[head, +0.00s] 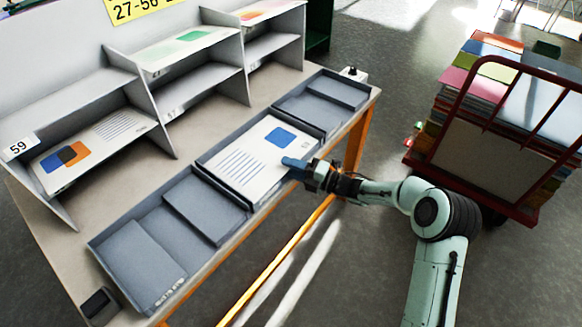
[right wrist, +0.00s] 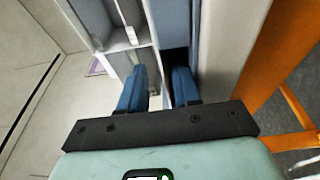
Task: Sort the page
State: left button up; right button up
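A white page (head: 250,160) with a blue square and blue text lines lies in the middle grey tray (head: 232,193) on the table. My right gripper (head: 288,162) is at the right edge of this page, above the tray's front rim. In the right wrist view its two blue fingers (right wrist: 160,88) stand apart, with no page clearly seen between them. I cannot tell whether it touches the page. A page with blue, dark and orange squares (head: 70,158) lies in the lower left shelf slot. My left gripper is not in view.
Grey trays stand on both sides, one at the front left (head: 130,255) and one at the back right (head: 300,104). Shelves along the back hold a green-marked page (head: 190,42) and an orange-red page (head: 262,10). A loaded red cart (head: 470,160) stands at the right.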

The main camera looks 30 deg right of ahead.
jog(key=shift+f, duration=0.15)
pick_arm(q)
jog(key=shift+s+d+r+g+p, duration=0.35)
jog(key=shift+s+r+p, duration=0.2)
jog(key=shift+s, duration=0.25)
pick_arm(e)
jog(key=v, duration=1.3)
jog(key=shift+s, duration=0.15)
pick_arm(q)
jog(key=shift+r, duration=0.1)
pick_arm(e)
jog(key=shift+d, duration=0.1)
